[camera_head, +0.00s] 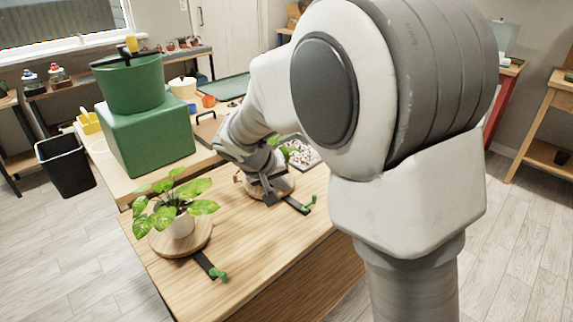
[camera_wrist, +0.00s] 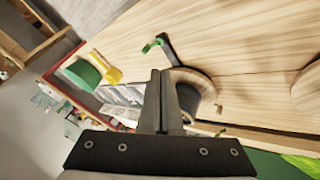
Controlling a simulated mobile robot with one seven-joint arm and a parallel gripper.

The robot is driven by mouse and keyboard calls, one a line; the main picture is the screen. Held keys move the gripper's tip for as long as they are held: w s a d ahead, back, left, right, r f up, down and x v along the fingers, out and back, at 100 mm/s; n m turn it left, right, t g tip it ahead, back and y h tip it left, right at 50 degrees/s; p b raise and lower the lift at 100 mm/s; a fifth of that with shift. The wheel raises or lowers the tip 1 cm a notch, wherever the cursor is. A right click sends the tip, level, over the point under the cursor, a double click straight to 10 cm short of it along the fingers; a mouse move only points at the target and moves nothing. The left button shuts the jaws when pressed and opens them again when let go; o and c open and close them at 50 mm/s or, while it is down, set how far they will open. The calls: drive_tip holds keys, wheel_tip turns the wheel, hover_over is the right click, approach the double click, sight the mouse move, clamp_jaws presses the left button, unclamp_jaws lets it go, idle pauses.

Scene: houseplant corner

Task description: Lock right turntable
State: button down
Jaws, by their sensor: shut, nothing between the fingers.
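The right turntable (camera_head: 287,187) is a round wooden disc on the wooden table, partly hidden behind my gripper (camera_head: 268,196). A dark bar with a green handle (camera_head: 309,202) lies at its front right edge. In the wrist view, a wooden disc (camera_wrist: 205,80) shows just beyond my fingers, with a dark bar and green handle (camera_wrist: 152,46) on its far side. My gripper (camera_wrist: 160,75) is shut and empty, close to the disc; contact cannot be told.
A green box (camera_head: 148,140) with a green pot (camera_head: 130,85) on top stands at the left on a pale surface. A pebble tray (camera_head: 303,154) lies behind the right turntable. The tabletop in front of the turntables is clear. A dark bin (camera_head: 65,165) stands on the floor.

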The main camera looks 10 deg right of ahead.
sight(304, 207)
drive_tip(key=shift+w+a+f, duration=0.35)
drive_tip(key=shift+w+f, duration=0.1)
drive_tip(key=shift+f, duration=0.1)
drive_tip(key=shift+w+a+f, duration=0.3)
drive_tip(key=shift+w+f, duration=0.15)
drive_tip(key=shift+f, duration=0.1)
drive_tip(key=b+x, duration=0.2)
drive_tip(key=x, duration=0.8)
drive_tip(key=shift+d, duration=0.1)
drive_tip(key=d, duration=0.2)
drive_tip(key=shift+w+d+r, duration=0.1)
drive_tip(key=shift+w+d, duration=0.3)
drive_tip(key=shift+d, duration=0.6)
